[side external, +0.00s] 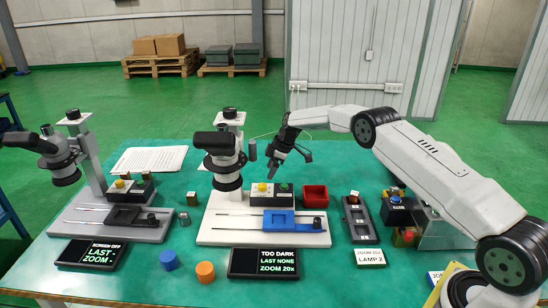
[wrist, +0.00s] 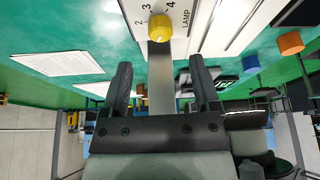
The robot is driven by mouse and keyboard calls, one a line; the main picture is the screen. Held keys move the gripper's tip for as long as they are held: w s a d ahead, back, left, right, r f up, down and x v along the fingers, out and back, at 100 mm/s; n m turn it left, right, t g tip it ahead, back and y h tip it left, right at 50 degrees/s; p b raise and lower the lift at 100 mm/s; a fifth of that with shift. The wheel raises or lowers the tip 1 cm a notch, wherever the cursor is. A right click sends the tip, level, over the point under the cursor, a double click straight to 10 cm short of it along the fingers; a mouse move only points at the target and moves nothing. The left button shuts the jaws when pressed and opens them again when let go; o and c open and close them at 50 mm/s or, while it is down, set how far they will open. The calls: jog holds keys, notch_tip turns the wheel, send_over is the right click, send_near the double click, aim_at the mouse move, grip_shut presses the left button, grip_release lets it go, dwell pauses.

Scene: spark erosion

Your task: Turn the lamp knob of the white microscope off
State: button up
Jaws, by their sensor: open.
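The white microscope (side external: 228,160) stands mid-table on a white base (side external: 215,228). A control box on its base carries a yellow knob (side external: 262,188) and a green knob (side external: 284,188). In the wrist view a yellow knob (wrist: 160,28) shows on a white panel, with the numbers 2, 3 and 4 and the word LAMP around it. Its setting is too small to read. My gripper (side external: 289,165) is open and empty, above and apart from the control box. In the wrist view the knob lies beyond my two spread fingers (wrist: 162,78), between their lines.
A display (side external: 264,263) before the white microscope reads TOO DARK, LAST NONE, ZOOM 20x. A card (side external: 370,257) reads ZOOM 20x, LAMP 2. A red bin (side external: 315,196) stands right of the knobs. A grey microscope (side external: 62,160) is at left. Orange (side external: 205,272) and blue (side external: 169,260) cylinders stand in front.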

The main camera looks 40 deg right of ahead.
jog(key=shift+s+d+r, duration=0.15)
jog(key=shift+d+r, duration=0.05)
jog(key=shift+r, duration=0.4)
